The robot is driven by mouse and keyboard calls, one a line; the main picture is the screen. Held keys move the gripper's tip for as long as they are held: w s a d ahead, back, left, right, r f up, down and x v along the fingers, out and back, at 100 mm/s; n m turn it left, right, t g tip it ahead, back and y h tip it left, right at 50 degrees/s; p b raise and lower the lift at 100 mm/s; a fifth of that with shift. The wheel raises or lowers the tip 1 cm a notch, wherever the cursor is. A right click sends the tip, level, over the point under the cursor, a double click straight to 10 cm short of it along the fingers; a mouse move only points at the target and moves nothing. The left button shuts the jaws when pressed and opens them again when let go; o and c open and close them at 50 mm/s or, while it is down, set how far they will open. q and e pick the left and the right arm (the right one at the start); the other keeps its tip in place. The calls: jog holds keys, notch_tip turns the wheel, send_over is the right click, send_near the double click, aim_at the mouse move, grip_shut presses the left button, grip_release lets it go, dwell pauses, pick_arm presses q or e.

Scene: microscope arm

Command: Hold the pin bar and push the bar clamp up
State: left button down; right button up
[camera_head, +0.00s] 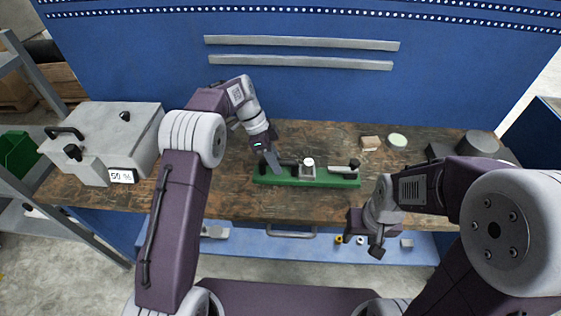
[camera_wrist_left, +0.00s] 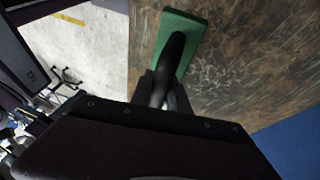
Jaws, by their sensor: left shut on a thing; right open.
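A long green base (camera_head: 325,182) lies on the workbench with small metal and black fittings along its top. A metal block with a pale round top (camera_head: 308,168) stands near its middle, and a pale bar with a black knob (camera_head: 354,164) is at its right end. My left gripper (camera_head: 272,160) is at the base's left part. In the left wrist view its fingers are shut on a dark, rounded bar (camera_wrist_left: 171,60), taken as the pin bar, over the green base (camera_wrist_left: 186,22). My right gripper (camera_head: 371,234) is open and empty, in front of the bench's front edge. I cannot tell which fitting is the bar clamp.
A grey box with a display (camera_head: 112,143) stands at the bench's left. A small tan block (camera_head: 370,143), a pale green disc (camera_head: 397,140) and a dark round thing (camera_head: 478,143) lie at the back right. A blue back panel (camera_head: 300,90) rises behind the wooden bench (camera_head: 235,205).

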pick_arm(q)
jog(key=shift+w+a+f, duration=0.3)
jog(key=shift+a+f, duration=0.5)
jog(key=shift+a, duration=0.15)
jog(key=shift+w+a+f, duration=0.35)
jog(key=shift+a+f, duration=0.45)
jog(key=shift+a, duration=0.1)
jog(key=shift+w+a+f, duration=0.3)
jog(key=shift+a+f, duration=0.5)
jog(key=shift+a, duration=0.15)
jog(key=shift+f+b, duration=0.55)
jog(key=shift+f, duration=0.05)
